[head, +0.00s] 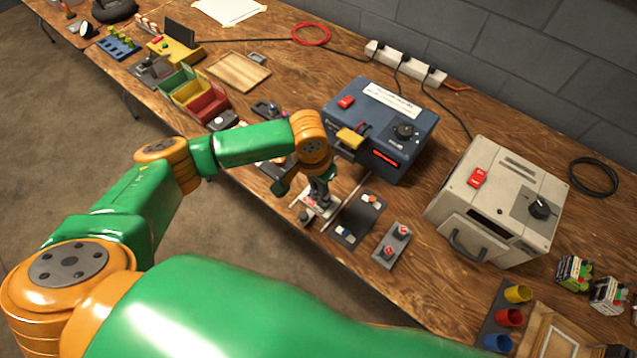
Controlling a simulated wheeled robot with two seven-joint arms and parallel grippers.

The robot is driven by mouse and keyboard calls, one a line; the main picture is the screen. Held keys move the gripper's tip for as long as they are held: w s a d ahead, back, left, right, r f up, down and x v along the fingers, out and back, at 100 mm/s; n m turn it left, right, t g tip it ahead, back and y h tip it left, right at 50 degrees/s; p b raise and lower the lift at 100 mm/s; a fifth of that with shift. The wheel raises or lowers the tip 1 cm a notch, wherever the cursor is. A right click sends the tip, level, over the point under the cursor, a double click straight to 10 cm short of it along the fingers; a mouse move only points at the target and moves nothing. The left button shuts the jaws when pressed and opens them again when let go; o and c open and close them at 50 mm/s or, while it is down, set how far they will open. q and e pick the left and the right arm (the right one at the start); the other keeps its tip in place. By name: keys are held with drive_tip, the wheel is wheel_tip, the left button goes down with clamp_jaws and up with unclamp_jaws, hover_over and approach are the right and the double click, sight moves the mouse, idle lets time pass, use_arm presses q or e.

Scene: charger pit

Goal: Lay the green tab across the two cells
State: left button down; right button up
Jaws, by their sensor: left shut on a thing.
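My left gripper (318,190) points down over a small pale fixture (325,211) at the front edge of the bench. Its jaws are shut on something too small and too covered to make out. The jaws and wrist hide part of the fixture. I cannot make out the green tab for certain. A grey block (384,252) with two red-and-white round pieces (404,231) stands to the right. A dark tray (347,236) with small orange and white pieces lies between them. I cannot tell which pieces are the two cells. My right gripper is not in view.
A blue device (385,105) stands just behind the fixture, and a beige device (510,190) with a handle stands to its right. Coloured bins (207,107) are at the left, coloured cups (508,317) at the lower right.

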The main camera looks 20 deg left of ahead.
use_arm(q)
drive_tip(key=shift+f, duration=0.3)
idle(0.5)
drive_tip(key=c, duration=0.8)
unclamp_jaws()
drive_tip(key=shift+o, duration=0.2)
wheel_tip(320, 180, up, 7)
drive_tip(key=p, duration=0.9)
drive_tip(key=shift+r, duration=0.1)
